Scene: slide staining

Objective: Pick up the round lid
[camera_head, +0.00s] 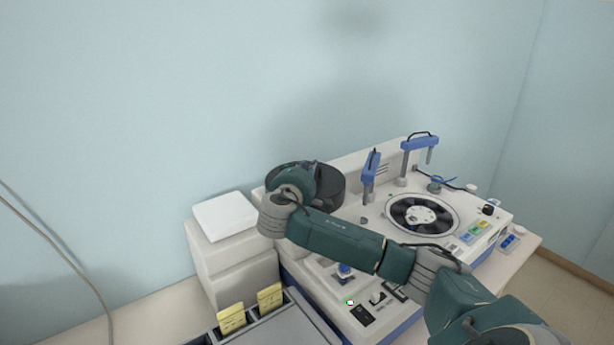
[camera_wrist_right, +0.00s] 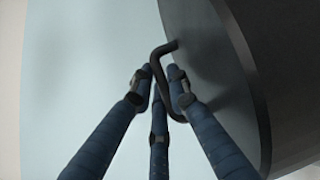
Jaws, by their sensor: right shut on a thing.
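The round lid (camera_head: 332,187) is dark, with a thick rim, at the left part of the staining machine in the head view. My right wrist and hand cover part of it. In the right wrist view the lid (camera_wrist_right: 215,60) fills the right side, its thin bent handle (camera_wrist_right: 160,62) standing off its face. My right gripper (camera_wrist_right: 158,80) has its blue fingers closed around this handle. The head view does not show clearly whether the lid rests on the machine or is raised. My left gripper is not in view.
The white staining machine (camera_head: 365,213) carries blue posts (camera_head: 370,168) and an open round carousel (camera_head: 421,214) right of the lid. A white box (camera_head: 224,215) stands at the left. Yellow-labelled racks (camera_head: 231,318) sit in front. My right arm crosses over the machine's front.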

